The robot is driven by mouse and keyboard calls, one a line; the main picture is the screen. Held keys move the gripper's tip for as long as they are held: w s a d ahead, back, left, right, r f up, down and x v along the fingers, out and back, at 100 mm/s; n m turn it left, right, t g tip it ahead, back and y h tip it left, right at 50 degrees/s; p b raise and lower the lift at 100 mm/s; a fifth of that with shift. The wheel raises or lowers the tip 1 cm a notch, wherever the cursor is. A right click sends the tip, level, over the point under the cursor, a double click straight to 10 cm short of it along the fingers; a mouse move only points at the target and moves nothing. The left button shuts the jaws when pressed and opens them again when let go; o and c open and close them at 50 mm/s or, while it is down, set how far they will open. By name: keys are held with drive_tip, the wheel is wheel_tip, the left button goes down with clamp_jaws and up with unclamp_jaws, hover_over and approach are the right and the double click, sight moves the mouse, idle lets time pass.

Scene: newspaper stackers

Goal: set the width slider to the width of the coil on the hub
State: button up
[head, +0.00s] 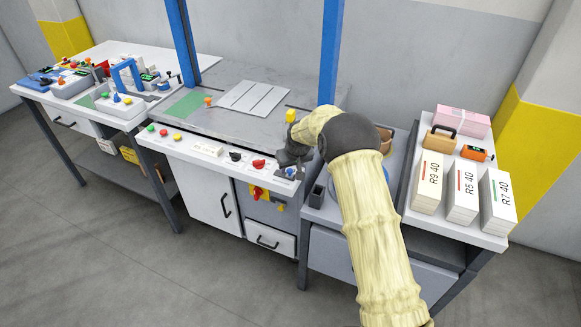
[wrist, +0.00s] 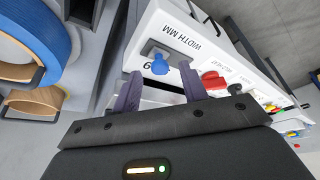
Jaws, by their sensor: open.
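The width slider's blue knob (wrist: 160,66) sits in a short dark slot in a white panel, beside the printed words WIDTH MM. A digit by the knob is partly hidden; I cannot tell whether it is 6 or 9. My gripper (wrist: 160,80) is open. Its two dark fingers lie either side of the knob in the picture, apart from it. In the head view my gripper (head: 284,160) is over the right end of the front panel, by the blue knob (head: 290,172). A blue coil (wrist: 68,45) shows at the left of the wrist view; its hub is not clear.
A red knob (wrist: 213,80) stands on the panel next to the slider. A tan ring (wrist: 32,103) lies below the coil. In the head view, paper stacks (head: 463,190) stand on the right table, and a yellow block (head: 291,116) is behind my gripper.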

drive_tip(key=shift+w+f, duration=0.2)
drive_tip(key=shift+f, duration=0.25)
drive_tip(key=shift+c, duration=0.2)
